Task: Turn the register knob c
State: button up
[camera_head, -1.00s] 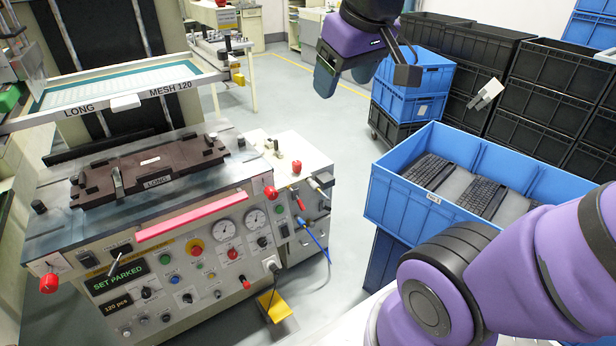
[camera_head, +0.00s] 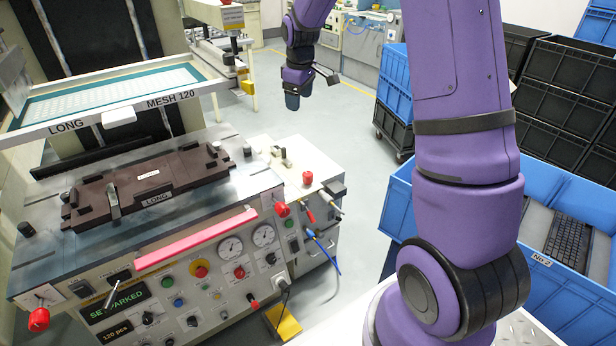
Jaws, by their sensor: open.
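The printing machine (camera_head: 150,235) stands at the left with several red knobs. One red knob (camera_head: 38,319) sits at its front left corner, another (camera_head: 282,209) at its front right corner, and a third (camera_head: 307,178) on the side cabinet. No letter c is readable on any of them, so I cannot tell which is register knob c. My gripper (camera_head: 292,102) hangs pointing down beyond the machine's right side, above the aisle floor. It is open, seen nearly edge-on, apart from all the knobs and with nothing seen in it.
A dark fixture marked LONG (camera_head: 145,186) lies on the machine bed beneath a raised screen frame (camera_head: 110,103). A control panel reads SET PARKED. A blue crate (camera_head: 570,300) with keyboards is at the right, partly behind my arm. Crate stacks (camera_head: 550,100) stand behind. The aisle between is clear.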

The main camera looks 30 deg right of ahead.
jog(key=w+d+f+n+g, duration=0.1)
jog(key=w+d+f, duration=0.1)
jog(key=f, duration=0.3)
jog(key=w+d+f, duration=0.2)
jog(key=w+f, duration=0.1)
jog(key=f, duration=0.3)
jog(key=n, duration=0.2)
send_near(308, 174)
jog(key=shift+w+d+g, duration=0.2)
jog(key=shift+w+g, duration=0.2)
jog(key=shift+w, duration=0.05)
notch_tip(308, 174, down, 11)
jog(key=shift+f, duration=0.1)
jog(key=c, duration=0.9)
